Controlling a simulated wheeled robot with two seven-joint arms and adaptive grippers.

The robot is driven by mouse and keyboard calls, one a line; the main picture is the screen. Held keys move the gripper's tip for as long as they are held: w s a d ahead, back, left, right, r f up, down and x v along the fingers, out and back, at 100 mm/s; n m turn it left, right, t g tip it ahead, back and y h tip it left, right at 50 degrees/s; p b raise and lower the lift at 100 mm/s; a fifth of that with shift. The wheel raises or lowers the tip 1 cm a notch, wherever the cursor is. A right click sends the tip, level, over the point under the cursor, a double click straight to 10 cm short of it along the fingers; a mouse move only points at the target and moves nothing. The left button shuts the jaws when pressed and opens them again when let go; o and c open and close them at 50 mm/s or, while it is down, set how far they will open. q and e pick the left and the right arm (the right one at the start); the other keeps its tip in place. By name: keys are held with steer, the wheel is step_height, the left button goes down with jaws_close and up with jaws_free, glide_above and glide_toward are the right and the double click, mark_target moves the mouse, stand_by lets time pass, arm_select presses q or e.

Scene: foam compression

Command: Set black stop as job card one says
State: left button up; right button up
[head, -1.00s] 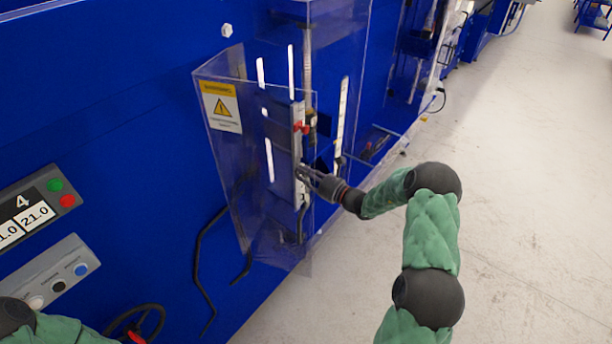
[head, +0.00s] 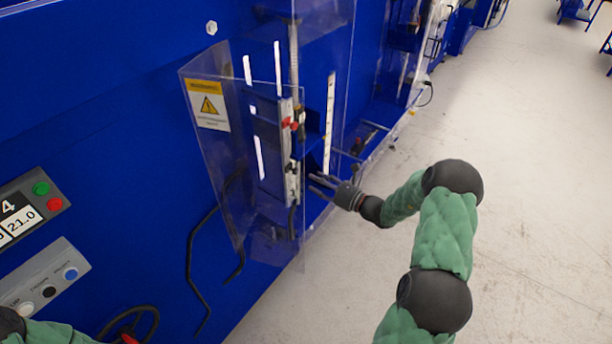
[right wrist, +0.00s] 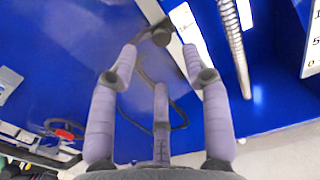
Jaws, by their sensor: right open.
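My right gripper (head: 322,185) is open and empty, just right of the lower part of the upright rail (head: 297,75) on the blue machine. A small dark piece (head: 292,166) sits low on the rail, left of the fingertips; it may be the black stop, but it is too small to be sure. Higher up is a red clamp-like part (head: 288,123). In the right wrist view the spread fingers (right wrist: 160,55) point toward a dark knob (right wrist: 161,36) on a grey bar. Contact there cannot be told. No job card can be identified. My left gripper is out of view.
A clear guard with a yellow warning label (head: 208,105) stands left of the rail. A white scale strip (head: 329,120) runs to its right. A control panel (head: 30,208) reading 4 and 21.0, and a button box (head: 48,278), are at left. Open floor lies right.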

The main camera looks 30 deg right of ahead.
steer(key=shift+v, duration=1.4)
